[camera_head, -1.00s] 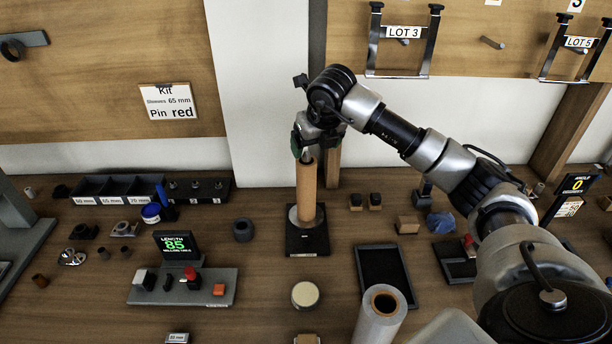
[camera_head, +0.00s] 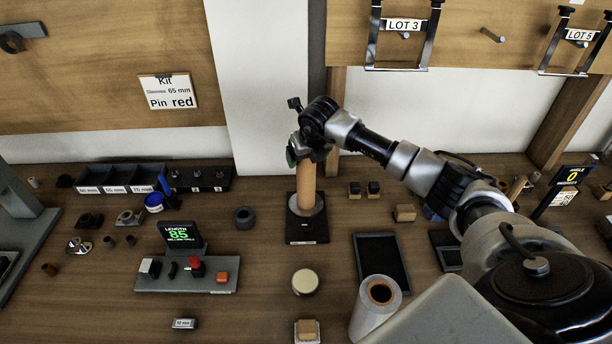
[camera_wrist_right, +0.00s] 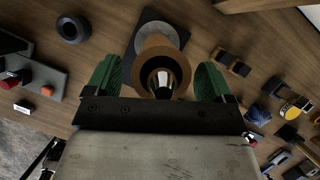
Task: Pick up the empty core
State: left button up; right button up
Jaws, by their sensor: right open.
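The empty core, a brown cardboard tube (camera_head: 306,182), stands upright on a black square stand (camera_head: 307,231) with a round grey plate. In the right wrist view I look down on the core (camera_wrist_right: 146,52), with a shiny metal post inside its open end. My right gripper (camera_head: 305,152) is at the top of the core. In the wrist view the green pads of my right gripper (camera_wrist_right: 158,80) are apart, one on each side of the core, with gaps visible. My left gripper is not in view.
A wrapped white roll (camera_head: 376,308) stands at the front, beside a dark tray (camera_head: 382,262). A round pale-topped tin (camera_head: 305,281) is in front of the stand. A control panel (camera_head: 188,277) with a red button and a black ring (camera_head: 244,217) are to the left.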

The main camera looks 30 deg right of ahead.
jog(key=shift+f, duration=0.1)
jog(key=shift+c, duration=0.5)
jog(key=c, duration=1.1)
jog(key=shift+c, duration=0.2)
notch_tip(320, 180, up, 28)
jog(key=b, duration=0.5)
